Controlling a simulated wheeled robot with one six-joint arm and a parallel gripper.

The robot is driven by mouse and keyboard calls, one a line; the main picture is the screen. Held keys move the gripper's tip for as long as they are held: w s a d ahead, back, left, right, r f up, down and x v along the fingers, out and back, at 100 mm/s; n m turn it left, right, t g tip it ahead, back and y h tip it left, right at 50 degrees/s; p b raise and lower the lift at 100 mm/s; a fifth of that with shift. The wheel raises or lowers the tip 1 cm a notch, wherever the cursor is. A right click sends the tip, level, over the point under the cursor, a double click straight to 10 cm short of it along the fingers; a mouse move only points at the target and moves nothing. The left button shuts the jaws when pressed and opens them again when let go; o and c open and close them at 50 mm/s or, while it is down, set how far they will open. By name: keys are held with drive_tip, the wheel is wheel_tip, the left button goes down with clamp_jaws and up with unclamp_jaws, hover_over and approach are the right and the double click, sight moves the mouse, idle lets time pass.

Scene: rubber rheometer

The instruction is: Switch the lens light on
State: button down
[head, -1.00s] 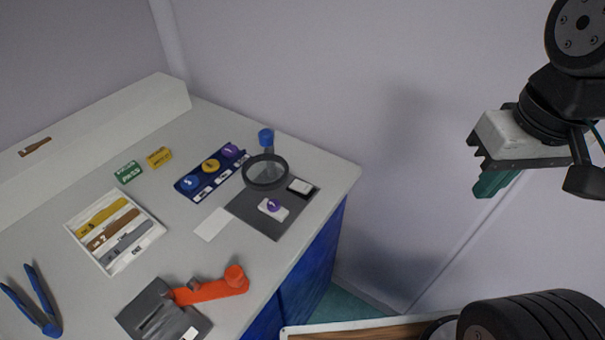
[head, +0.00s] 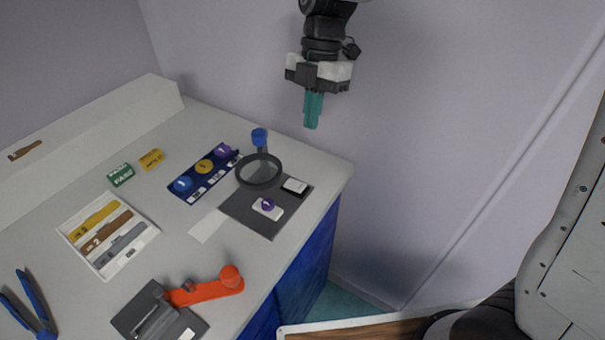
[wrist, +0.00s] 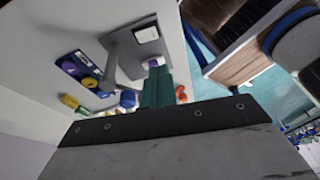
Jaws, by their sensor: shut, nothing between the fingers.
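The lens (head: 259,171) is a dark-rimmed round magnifier beside a blue-topped post (head: 260,138) at the bench's back right. A small black-and-white box (head: 295,187), perhaps the light's switch, lies on the dark mat (head: 250,215) to the lens's right. It also shows in the wrist view (wrist: 146,34). I cannot tell whether the light is on. My gripper (head: 312,125) has its teal fingers shut and empty, pointing down, in the air above and right of the lens in the head view. The fingers also show in the wrist view (wrist: 157,88).
A white piece with a purple knob (head: 268,208) lies on the mat. A blue rack (head: 205,174) with coloured round pieces stands left of the lens. An orange-handled tool (head: 205,292), a white tray (head: 145,238) and blue pliers (head: 32,305) lie nearer. The bench's right edge is close.

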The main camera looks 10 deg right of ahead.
drive_tip(key=shift+w+a+f+n, duration=0.4)
drive_tip(key=shift+a+n, duration=0.2)
drive_tip(key=shift+n, duration=0.1)
drive_tip(key=shift+s+f, duration=0.1)
approach(301, 188)
drive_tip(key=x, duration=0.5)
drive_tip(key=shift+s+a+f, duration=0.15)
drive_tip(key=shift+a, duration=0.05)
drive_tip(key=shift+f, duration=0.6)
drive_tip(key=shift+s+d+f, duration=0.15)
drive_tip(key=shift+d+f, duration=0.05)
drive_tip(key=shift+f, duration=0.15)
drive_tip(key=shift+a, duration=0.1)
